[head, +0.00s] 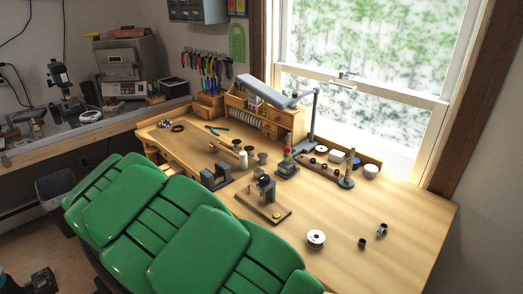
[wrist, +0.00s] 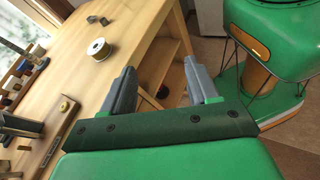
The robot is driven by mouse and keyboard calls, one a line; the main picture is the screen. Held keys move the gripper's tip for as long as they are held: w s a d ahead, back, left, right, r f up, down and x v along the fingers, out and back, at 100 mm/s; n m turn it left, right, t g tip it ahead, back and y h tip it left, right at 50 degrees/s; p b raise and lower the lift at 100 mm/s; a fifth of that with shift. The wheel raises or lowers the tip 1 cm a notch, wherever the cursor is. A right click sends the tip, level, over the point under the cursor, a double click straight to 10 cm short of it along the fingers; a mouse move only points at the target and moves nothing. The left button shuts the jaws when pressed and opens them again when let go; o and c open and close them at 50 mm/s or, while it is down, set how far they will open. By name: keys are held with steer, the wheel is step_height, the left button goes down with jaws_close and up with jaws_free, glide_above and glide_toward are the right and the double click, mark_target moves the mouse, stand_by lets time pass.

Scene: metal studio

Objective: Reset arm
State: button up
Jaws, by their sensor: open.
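My gripper (wrist: 160,68) shows in the wrist view with its two grey fingers spread wide apart. It is open and nothing is between the fingers. It is over the edge of the wooden workbench (wrist: 142,28), with a lower shelf and the floor showing beyond the gap. I cannot make out the fingers in the head view. The workbench also shows in the head view (head: 410,215).
A small vise-like tool on a wooden board (head: 264,207) and a desk lamp (head: 265,92) are farther back. The bench's right side is mostly clear.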

steer(key=s+d+r+m+g+y, duration=0.1)
steer(key=s+d+r+m+y, duration=0.25)
steer(key=d, duration=0.45)
steer(key=s+d+r+m+g+y, duration=0.2)
steer(key=d+r+m+y, duration=0.15)
steer(key=d, duration=0.45)
steer(key=s+d+r+m+t+y, duration=0.1)
steer(key=s+m+t+y, duration=0.1)
steer(key=s, duration=0.4)
steer(key=s+d+r+m+t+y, duration=0.1)
steer(key=s+r+m+y, duration=0.1)
steer(key=s+m+y, duration=0.2)
steer(key=shift+s+d+t+y, duration=0.3)
steer(key=shift+s+t+y, duration=0.1)
steer(key=shift+s, duration=1.2)
